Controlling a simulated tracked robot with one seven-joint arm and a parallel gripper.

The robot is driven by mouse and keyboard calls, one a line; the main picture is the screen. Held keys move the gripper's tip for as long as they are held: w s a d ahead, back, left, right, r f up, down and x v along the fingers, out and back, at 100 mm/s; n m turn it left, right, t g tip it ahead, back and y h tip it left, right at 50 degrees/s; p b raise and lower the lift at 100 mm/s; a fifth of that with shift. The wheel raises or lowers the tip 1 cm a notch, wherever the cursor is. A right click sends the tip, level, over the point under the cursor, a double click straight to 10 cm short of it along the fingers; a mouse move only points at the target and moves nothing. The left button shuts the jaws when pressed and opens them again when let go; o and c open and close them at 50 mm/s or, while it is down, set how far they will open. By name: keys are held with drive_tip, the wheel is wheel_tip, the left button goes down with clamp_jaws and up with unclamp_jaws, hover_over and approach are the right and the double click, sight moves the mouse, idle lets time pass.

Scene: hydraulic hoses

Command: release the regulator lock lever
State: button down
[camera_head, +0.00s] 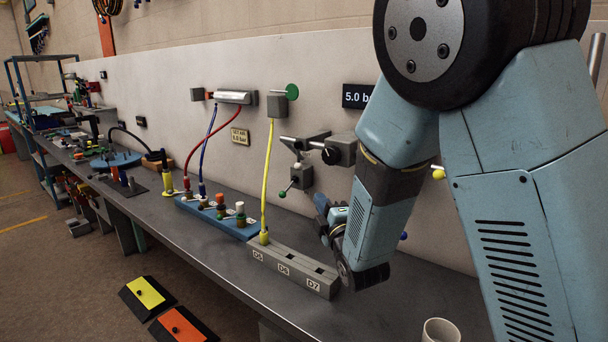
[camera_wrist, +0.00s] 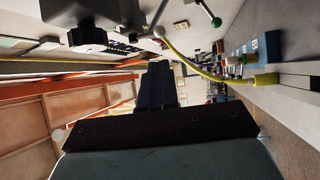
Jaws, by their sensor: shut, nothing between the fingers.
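The regulator (camera_head: 342,150) is a grey block with a black knob on the back panel, left of my arm. A thin lever with a green ball end (camera_head: 283,194) hangs from the bracket (camera_head: 301,176) below it; I take this as the lock lever. In the wrist view the green ball (camera_wrist: 216,22) is at the top, with a dark knob (camera_wrist: 87,35) at upper left. My gripper (camera_head: 321,203) is right of the lever and apart from it, partly hidden by my wrist. Its closed fingers (camera_wrist: 155,85) show in the wrist view, empty.
A grey block with labelled sockets (camera_head: 293,269) stands on the bench (camera_head: 372,316) below my gripper. A yellow hose (camera_head: 268,170) rises from it to a wall fitting. A blue manifold (camera_head: 216,217) is further left. A cup (camera_head: 440,331) stands near the front. Yellow (camera_head: 438,174) and blue (camera_head: 404,236) balls show beside my arm.

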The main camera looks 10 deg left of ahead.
sight(300, 169)
drive_tip(key=shift+a, duration=0.1)
drive_tip(key=x, duration=1.4)
